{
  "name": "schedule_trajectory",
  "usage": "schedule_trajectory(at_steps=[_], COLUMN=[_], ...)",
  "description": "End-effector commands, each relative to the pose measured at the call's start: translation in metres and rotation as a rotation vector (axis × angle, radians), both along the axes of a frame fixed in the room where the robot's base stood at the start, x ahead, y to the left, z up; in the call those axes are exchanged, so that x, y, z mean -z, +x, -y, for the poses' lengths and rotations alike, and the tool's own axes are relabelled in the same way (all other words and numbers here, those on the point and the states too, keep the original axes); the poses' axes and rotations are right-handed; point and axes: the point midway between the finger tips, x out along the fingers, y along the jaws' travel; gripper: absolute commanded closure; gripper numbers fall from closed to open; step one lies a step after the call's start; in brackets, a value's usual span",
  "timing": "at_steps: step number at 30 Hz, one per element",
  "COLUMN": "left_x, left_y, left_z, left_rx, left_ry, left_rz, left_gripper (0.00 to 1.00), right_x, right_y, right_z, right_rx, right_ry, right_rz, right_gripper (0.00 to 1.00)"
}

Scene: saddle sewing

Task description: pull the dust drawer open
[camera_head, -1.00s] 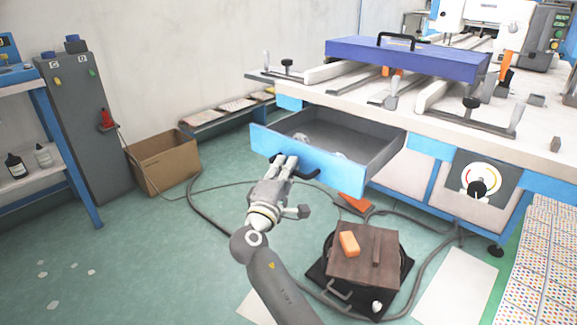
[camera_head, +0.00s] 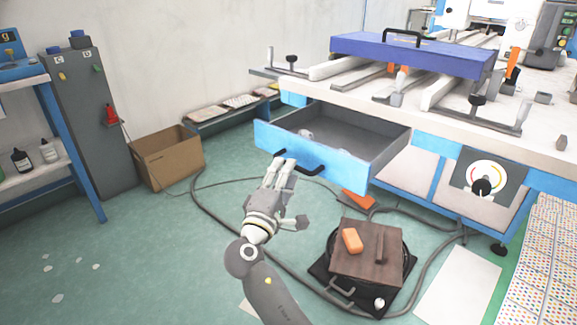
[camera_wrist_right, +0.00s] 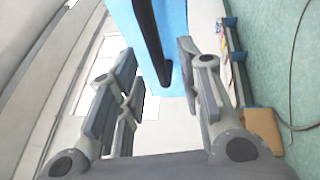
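The dust drawer (camera_head: 340,168) stands pulled out from under the machine table, with a blue front and a grey inside holding some small pale bits. Its black handle (camera_head: 310,171) is on the blue front. My right gripper (camera_head: 280,168) is at the handle's left part, just in front of the drawer face. In the right wrist view the gripper (camera_wrist_right: 158,85) has its fingers spread apart, with the black handle (camera_wrist_right: 148,40) showing in the gap between them, clear of both sides. My left gripper is not in view.
The machine table (camera_head: 425,115) carries rails and a blue beam (camera_head: 410,57). Below the drawer is a dark container with a brown lid (camera_head: 368,255) and an orange block (camera_head: 352,240). Hoses cross the floor. A cardboard box (camera_head: 165,157) stands left, with open green floor before it.

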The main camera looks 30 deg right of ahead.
Motion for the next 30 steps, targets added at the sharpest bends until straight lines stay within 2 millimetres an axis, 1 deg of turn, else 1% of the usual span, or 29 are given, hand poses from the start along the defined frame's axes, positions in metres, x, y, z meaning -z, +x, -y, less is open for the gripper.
schedule_trajectory(at_steps=[1, 6, 12, 17, 30], left_x=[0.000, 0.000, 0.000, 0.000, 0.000], left_y=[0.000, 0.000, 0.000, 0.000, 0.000], left_z=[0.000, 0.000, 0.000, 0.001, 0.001], left_rx=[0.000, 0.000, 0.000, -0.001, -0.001], left_ry=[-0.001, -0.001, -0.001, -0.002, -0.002], left_rz=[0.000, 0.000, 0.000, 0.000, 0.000], left_gripper=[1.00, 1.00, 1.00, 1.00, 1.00], right_x=[0.003, 0.009, 0.013, 0.014, 0.015], right_y=[-0.009, -0.034, -0.053, -0.057, -0.057], right_z=[-0.009, -0.033, -0.051, -0.056, -0.056], right_rx=[-0.001, 0.000, 0.001, 0.001, 0.000], right_ry=[0.003, 0.002, 0.001, 0.001, 0.003], right_rz=[-0.002, -0.002, -0.001, 0.000, 0.000], right_gripper=[0.66, 0.66, 0.66, 0.66, 0.66])
